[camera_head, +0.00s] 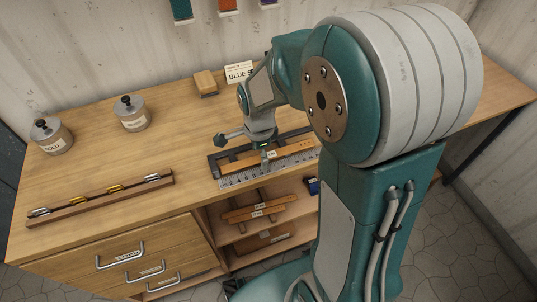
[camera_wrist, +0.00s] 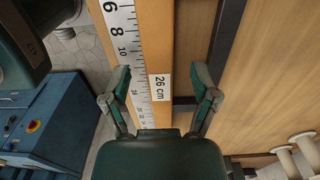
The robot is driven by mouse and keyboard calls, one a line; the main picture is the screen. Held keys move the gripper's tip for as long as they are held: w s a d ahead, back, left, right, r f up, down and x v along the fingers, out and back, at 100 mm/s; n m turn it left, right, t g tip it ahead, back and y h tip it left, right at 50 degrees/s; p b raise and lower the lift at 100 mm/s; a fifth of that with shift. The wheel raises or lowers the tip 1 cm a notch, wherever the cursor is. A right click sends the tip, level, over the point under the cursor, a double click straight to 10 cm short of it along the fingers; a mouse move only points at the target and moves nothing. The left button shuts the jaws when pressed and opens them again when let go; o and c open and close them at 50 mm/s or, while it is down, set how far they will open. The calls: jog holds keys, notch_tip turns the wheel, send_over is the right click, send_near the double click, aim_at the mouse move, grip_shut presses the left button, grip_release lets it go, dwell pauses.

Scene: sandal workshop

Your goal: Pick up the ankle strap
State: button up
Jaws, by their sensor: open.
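A tan strap (camera_head: 293,147) with small holes lies along a dark measuring frame (camera_head: 216,166) with a white ruler edge (camera_head: 235,181); I take it as the ankle strap. In the wrist view the strap (camera_wrist: 155,45) carries a white "26 cm" label (camera_wrist: 160,87). My gripper (camera_head: 244,147) is over the frame at the table's front edge. In the wrist view its fingers (camera_wrist: 162,78) are spread, one on each side of the strap, with nothing held. I cannot tell the height of the fingertips above the strap. My arm hides the frame's right end in the head view.
Labelled straps (camera_head: 255,211) lie on the shelf below. A rack with metal clips (camera_head: 100,200) and two lidded jars (camera_head: 50,136) (camera_head: 131,113) stand to the left. A wooden block (camera_head: 205,83) and a "BLUE" card (camera_head: 238,73) are behind. The table's middle left is clear.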

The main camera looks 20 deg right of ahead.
jog(key=c, duration=1)
jog(key=shift+r, duration=0.6)
jog(key=shift+c, duration=0.2)
notch_tip(320, 180, up, 3)
jog(key=shift+s+f, duration=0.15)
jog(key=shift+f, duration=0.05)
jog(key=s+r, duration=0.9)
jog(key=s, duration=0.4)
jog(key=w+f, duration=0.2)
jog(key=w, duration=0.2)
jog(key=w+f, duration=0.3)
jog(key=w, duration=0.2)
jog(key=w+f, duration=0.2)
jog(key=w, duration=0.3)
jog(key=shift+d+f, duration=0.1)
jog(key=shift+f, duration=0.2)
jog(key=shift+w+f, duration=0.5)
jog(key=shift+f, duration=1.6)
